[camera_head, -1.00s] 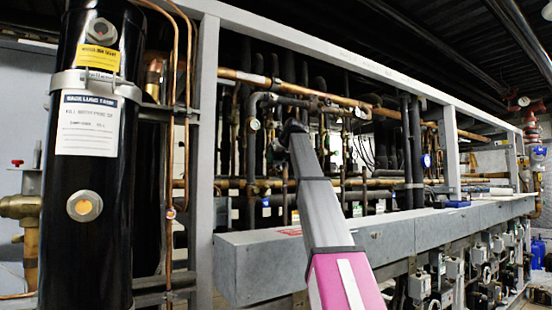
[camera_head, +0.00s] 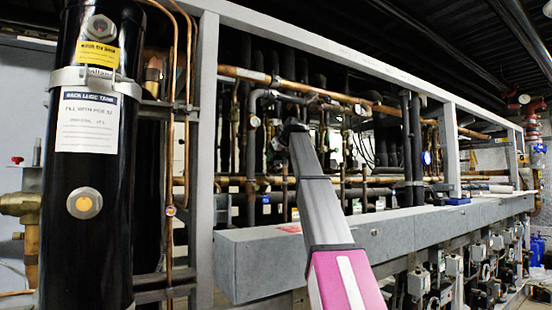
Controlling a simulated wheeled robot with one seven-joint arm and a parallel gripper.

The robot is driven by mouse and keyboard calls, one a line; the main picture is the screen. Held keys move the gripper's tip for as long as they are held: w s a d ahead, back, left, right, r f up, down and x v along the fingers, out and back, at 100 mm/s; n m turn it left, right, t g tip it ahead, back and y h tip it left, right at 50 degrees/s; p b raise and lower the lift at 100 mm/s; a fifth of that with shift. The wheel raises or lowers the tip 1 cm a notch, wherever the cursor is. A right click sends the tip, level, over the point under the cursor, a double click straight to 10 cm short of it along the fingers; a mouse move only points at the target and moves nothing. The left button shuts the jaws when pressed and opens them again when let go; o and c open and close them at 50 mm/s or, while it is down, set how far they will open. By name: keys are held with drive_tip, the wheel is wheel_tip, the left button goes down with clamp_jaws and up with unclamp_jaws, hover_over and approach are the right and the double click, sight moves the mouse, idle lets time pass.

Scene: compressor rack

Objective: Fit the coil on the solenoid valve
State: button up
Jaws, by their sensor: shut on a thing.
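My gripper (camera_head: 290,129) is at the far end of my raised grey and pink arm, among the pipes behind the grey beam. It looks small and dark, and its fingers are mostly lost against the pipework. It is shut on the coil, whose shape is too small and dark to make out. I cannot pick out the solenoid valve among the copper pipes and fittings around the gripper, nor tell whether the coil touches it.
A grey box beam (camera_head: 400,235) runs across in front of the pipes. A grey post (camera_head: 205,150) and a black tank (camera_head: 95,170) stand at left. A blue object (camera_head: 457,201) lies on the beam.

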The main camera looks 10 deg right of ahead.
drive_tip(key=o, duration=0.9)
drive_tip(key=v, duration=1)
drive_tip(key=shift+s+r, duration=0.25)
drive_tip(key=shift+r, duration=0.05)
